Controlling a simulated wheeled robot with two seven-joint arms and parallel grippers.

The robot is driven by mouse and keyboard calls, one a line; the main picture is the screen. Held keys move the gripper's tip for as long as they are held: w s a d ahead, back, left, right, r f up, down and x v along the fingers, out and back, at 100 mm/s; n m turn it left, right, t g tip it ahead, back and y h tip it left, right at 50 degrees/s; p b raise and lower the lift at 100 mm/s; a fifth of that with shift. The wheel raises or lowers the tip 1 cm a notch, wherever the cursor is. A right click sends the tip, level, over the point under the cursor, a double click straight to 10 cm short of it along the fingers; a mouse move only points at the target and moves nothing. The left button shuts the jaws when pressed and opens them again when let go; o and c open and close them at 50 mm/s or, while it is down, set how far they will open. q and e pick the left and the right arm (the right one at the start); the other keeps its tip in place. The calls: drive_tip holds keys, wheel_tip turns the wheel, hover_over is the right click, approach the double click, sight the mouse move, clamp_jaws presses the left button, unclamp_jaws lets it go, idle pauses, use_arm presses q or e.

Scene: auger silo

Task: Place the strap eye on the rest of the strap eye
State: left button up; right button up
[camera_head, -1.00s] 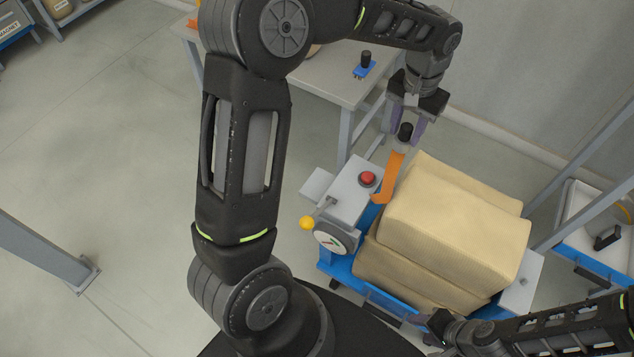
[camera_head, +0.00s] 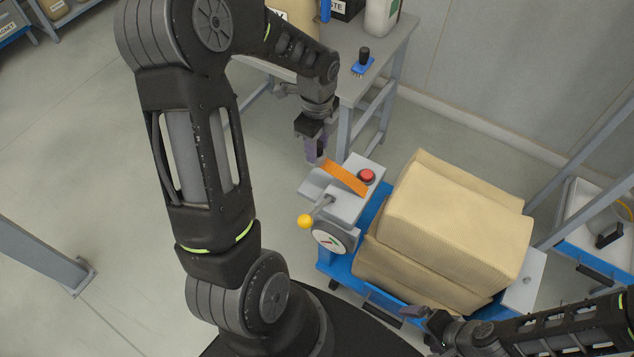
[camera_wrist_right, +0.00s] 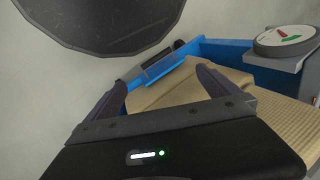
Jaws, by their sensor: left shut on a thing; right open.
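The strap eye, an orange strap-like piece (camera_head: 344,178), slants over the grey control block at the cart's left end. Its upper left end is at my left gripper (camera_head: 316,155), which is shut on it; a dark grip shows between the fingers. Whether the piece touches the block is unclear. A flat grey plate (camera_head: 313,184) juts out left of the block, partly below the strap eye; I cannot tell if it is the rest. My right gripper (camera_wrist_right: 165,82) is open and empty near the sacks; its arm enters at lower right in the head view (camera_head: 437,325).
The blue cart (camera_head: 342,273) bears tan sacks (camera_head: 450,225). Its block has a red button (camera_head: 367,177), a yellow-knobbed lever (camera_head: 305,221) and a round dial (camera_head: 335,238). A grey table (camera_head: 392,50) behind holds a blue piece with a black knob (camera_head: 363,60).

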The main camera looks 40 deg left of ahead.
use_arm(q)
drive_tip(key=shift+f, duration=0.15)
approach(317, 183)
drive_tip(key=shift+w, duration=0.1)
idle(0.4)
drive_tip(key=shift+f, duration=0.15)
drive_tip(key=shift+f, duration=1.75)
drive_tip(key=shift+f, duration=0.2)
drive_tip(key=o, duration=1.3)
drive_tip(key=shift+c, duration=0.2)
drive_tip(key=shift+r, duration=0.15)
wheel_tip(317, 183, up, 12)
drive_tip(key=shift+r, duration=0.1)
